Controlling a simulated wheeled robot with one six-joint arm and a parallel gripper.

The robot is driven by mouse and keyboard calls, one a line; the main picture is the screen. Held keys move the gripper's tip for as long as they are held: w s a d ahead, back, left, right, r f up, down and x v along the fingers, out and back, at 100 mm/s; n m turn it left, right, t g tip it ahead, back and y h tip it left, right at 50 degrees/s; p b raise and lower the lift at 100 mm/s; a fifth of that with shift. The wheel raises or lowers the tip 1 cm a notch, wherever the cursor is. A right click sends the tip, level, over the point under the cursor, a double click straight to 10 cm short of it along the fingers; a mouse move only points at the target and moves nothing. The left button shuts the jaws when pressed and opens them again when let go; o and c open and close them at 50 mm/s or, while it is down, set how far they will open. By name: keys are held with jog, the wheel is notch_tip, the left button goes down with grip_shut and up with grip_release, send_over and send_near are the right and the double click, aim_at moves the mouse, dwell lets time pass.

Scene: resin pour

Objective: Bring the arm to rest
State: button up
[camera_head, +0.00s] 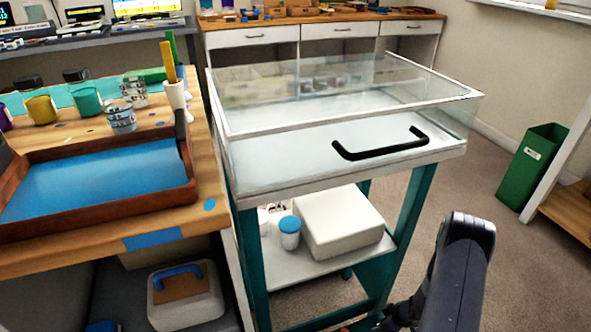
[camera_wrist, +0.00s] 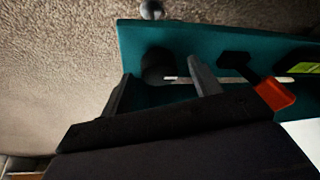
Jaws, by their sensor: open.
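My arm, dark grey, rises at the lower right of the head view, in front of the teal cart. My gripper (camera_wrist: 162,88) shows in the wrist view as two dark fingers standing apart, with nothing held between them. It is beside a teal panel (camera_wrist: 135,38) that carries a black round part, a pale thin rod and an orange-red piece (camera_wrist: 274,94). Whether the fingers touch the panel I cannot tell. In the head view the gripper itself is not clearly seen.
The teal cart (camera_head: 408,215) bears a clear-walled case with a black handle (camera_head: 380,150). A wooden bench (camera_head: 190,228) with a blue-lined tray (camera_head: 100,180) stands left. A green bin (camera_head: 530,168) stands right. Carpet (camera_head: 480,190) is free between cart and bin.

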jog(key=shift+w+d+n+g+y, duration=0.1)
jog(key=shift+n+g+y, duration=0.2)
jog(key=shift+n, duration=0.75)
jog(key=shift+n+g+y, duration=0.2)
jog(key=shift+n+g, duration=0.2)
jog(key=shift+n, duration=0.65)
